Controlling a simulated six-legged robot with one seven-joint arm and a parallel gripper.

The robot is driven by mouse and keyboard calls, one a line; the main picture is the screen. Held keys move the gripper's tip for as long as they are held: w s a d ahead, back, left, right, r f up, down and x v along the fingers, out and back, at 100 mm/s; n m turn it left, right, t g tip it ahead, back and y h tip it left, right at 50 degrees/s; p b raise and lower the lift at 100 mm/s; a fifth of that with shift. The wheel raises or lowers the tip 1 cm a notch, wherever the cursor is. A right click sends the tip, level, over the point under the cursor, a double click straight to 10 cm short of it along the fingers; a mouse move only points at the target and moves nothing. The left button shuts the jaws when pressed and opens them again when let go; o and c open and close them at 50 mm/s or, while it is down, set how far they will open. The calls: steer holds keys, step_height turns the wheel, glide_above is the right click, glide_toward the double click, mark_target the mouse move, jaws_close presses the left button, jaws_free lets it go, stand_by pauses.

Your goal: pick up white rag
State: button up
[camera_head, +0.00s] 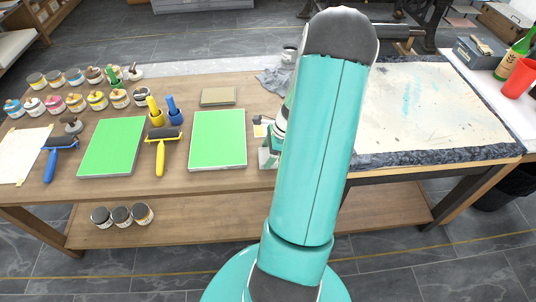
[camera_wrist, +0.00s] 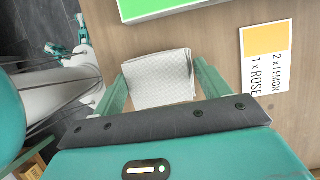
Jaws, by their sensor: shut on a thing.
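The white rag (camera_wrist: 157,88) shows in the wrist view as a pale folded square above the wooden table. My gripper (camera_wrist: 160,71) is shut on it, with one teal finger at its left side and one at its right. Its lower part lies close to the gripper's dark front edge. I cannot tell whether the rag still touches the table. In the head view my arm covers most of the gripper, and the rag is hidden.
A card (camera_wrist: 265,55) with a yellow patch lies right of the gripper. A green-topped panel (camera_head: 218,138) lies nearby, with a yellow roller (camera_head: 161,152) beside it. A grey cloth (camera_head: 274,80) lies at the table's back. Several ink jars (camera_head: 75,102) stand left.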

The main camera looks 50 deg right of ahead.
steer(key=shift+r, duration=0.1)
steer(key=shift+r, duration=0.25)
step_height(320, 180, up, 2)
steer(key=shift+r, duration=0.1)
steer(key=s+d+r, duration=0.3)
steer(key=s+r, duration=0.7)
steer(key=s, duration=0.3)
steer(key=shift+s, duration=0.35)
steer(key=shift+d, duration=0.1)
steer(key=shift+o, duration=0.4)
steer(key=shift+s, duration=0.1)
